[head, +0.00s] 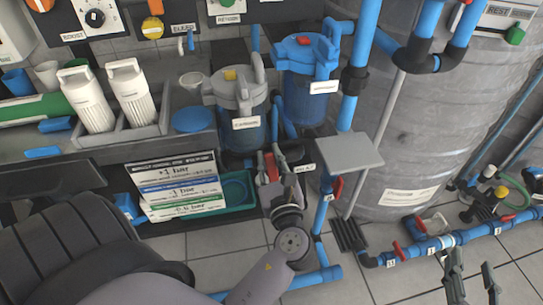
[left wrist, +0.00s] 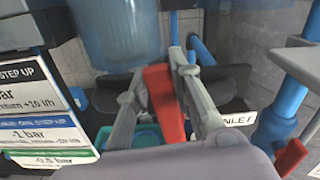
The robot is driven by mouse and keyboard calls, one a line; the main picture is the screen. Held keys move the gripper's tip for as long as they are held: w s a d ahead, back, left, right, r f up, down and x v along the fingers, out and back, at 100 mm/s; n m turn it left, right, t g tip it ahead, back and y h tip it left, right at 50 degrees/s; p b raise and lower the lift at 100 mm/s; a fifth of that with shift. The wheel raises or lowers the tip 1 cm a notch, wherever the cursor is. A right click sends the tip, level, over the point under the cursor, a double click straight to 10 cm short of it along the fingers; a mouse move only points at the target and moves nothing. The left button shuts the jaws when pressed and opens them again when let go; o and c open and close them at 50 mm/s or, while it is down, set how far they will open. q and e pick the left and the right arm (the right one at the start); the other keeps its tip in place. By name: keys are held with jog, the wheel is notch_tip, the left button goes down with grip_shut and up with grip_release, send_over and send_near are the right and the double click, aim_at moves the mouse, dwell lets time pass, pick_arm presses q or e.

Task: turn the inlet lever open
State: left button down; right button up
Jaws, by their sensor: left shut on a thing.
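The inlet lever (left wrist: 165,105) is a red handle. In the left wrist view it stands slightly tilted between the fingers of my left gripper (left wrist: 172,85), which is shut on it. A white label ending in "NLET" (left wrist: 240,119) is just right of the fingers. In the head view the red lever (head: 269,166) shows between the fingers of my left gripper (head: 272,162), below the grey-lidded filter housing. The valve body behind the lever is mostly hidden. My right gripper (head: 473,275) is at the lower right, its fingers apart and empty.
A grey-lidded filter housing (head: 236,93) and a blue one (head: 308,75) hang above the lever. A grey shelf plate (head: 348,151) and a vertical blue pipe (head: 358,60) stand to the right. Step-up signs (head: 180,185) are to the left. A large grey tank (head: 430,110) is behind.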

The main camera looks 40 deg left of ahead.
pick_arm(q)
jog(key=c, duration=1.4)
grip_release()
